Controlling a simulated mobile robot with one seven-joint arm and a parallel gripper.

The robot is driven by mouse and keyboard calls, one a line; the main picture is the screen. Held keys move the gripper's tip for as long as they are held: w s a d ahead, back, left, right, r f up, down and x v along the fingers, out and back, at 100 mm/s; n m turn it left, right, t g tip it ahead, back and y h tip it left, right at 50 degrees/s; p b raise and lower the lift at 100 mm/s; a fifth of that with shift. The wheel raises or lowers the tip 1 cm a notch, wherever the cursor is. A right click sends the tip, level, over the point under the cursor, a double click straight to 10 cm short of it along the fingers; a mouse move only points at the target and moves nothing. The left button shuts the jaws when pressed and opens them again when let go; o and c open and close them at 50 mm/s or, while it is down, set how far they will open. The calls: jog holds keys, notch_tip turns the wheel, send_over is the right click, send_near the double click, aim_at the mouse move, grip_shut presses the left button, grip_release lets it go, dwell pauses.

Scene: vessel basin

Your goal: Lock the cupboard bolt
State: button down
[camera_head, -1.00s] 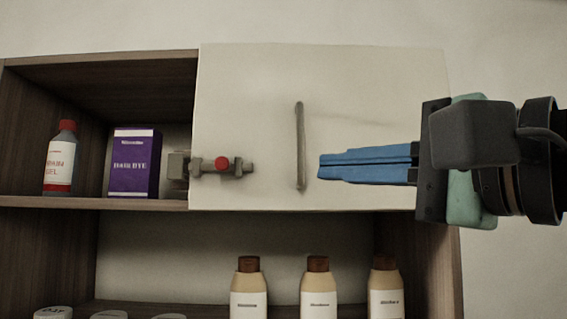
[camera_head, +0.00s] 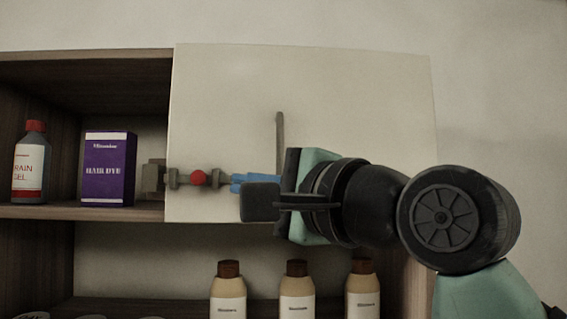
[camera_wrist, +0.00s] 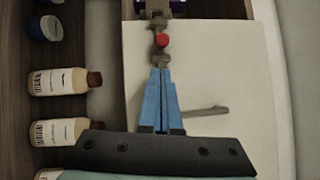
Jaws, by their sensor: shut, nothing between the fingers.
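The grey bolt with a red knob (camera_head: 199,178) lies level on the left part of the white cupboard door (camera_head: 330,90). Its grey catch (camera_head: 153,179) is on the left at the door's edge. My gripper (camera_head: 236,180) has shut blue fingers, with the tips at or very close to the bolt's right end. In the wrist view the finger tips (camera_wrist: 160,72) point along the bolt (camera_wrist: 159,40), just below the red knob (camera_wrist: 162,41). I cannot tell whether they touch it. The vertical door handle (camera_head: 280,130) is partly hidden behind my gripper.
A red-capped bottle (camera_head: 30,165) and a purple hair dye box (camera_head: 108,168) stand on the open shelf (camera_head: 80,211) left of the door. Several brown-capped bottles (camera_head: 297,295) stand on the shelf below. The door's upper part is clear.

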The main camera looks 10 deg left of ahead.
aim_at(180, 177)
jog(key=shift+s+a+r+p, duration=0.15)
jog(key=shift+a+p, duration=0.1)
jog(key=shift+a, duration=0.45)
jog(key=shift+s+a+r+p, duration=0.15)
jog(key=shift+a+p, duration=0.1)
jog(key=shift+a, duration=0.45)
jog(key=shift+s+a, duration=0.25)
jog(key=shift+a, duration=0.55)
jog(key=shift+s+a, duration=0.2)
jog(key=shift+a, duration=0.55)
